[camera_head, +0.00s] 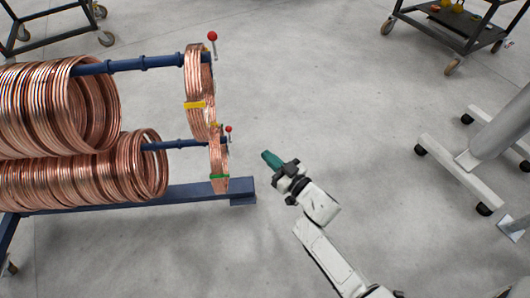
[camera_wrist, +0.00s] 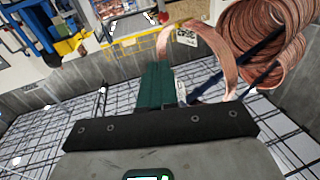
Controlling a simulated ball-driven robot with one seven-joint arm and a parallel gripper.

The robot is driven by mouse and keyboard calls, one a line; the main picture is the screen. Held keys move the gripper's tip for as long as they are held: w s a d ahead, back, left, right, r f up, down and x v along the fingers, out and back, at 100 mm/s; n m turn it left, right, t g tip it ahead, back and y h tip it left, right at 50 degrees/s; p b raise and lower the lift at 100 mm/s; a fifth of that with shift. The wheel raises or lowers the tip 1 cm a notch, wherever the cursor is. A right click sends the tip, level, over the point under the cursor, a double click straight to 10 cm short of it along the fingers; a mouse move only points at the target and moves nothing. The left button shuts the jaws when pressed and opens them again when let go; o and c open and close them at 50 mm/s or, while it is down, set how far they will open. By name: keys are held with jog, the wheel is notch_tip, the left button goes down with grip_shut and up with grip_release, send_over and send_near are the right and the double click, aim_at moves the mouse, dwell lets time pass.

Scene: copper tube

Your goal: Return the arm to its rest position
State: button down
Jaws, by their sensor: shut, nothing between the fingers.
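My gripper (camera_head: 268,158) reaches up from the lower right in the head view, with its green fingers together and nothing between them. It is in the air, just right of the lower copper coil's end and apart from it. In the wrist view the green fingers (camera_wrist: 157,84) also show closed, with a copper coil (camera_wrist: 205,45) beyond them. My white arm is bent at the elbow and runs to the bottom edge of the head view.
Copper tube coils (camera_head: 85,185) hang on blue rods of a rack (camera_head: 240,188) at the left. Single coils (camera_head: 198,90) hang near the rod ends with red knobs. A dark cart (camera_head: 450,28) stands at the upper right. The floor between is clear.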

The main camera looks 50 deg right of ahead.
dwell(0.7)
jog(key=s+d+f+m+g+h, duration=0.2)
jog(key=s+f+g+h, duration=0.1)
jog(key=s+g, duration=0.4)
jog(key=s+a+r+n+g+y, duration=0.1)
jog(key=s+a+g+y, duration=0.1)
jog(key=s+a+g, duration=0.45)
jog(key=s+a+r+n+g+y, duration=0.1)
jog(key=s+a+g+y, duration=0.15)
jog(key=s, duration=0.65)
notch_tip(320, 180, up, 16)
jog(key=g+p, duration=0.1)
jog(key=p, duration=1.4)
jog(key=shift+s+a+n+p, duration=0.3)
jog(key=shift+s+a, duration=0.05)
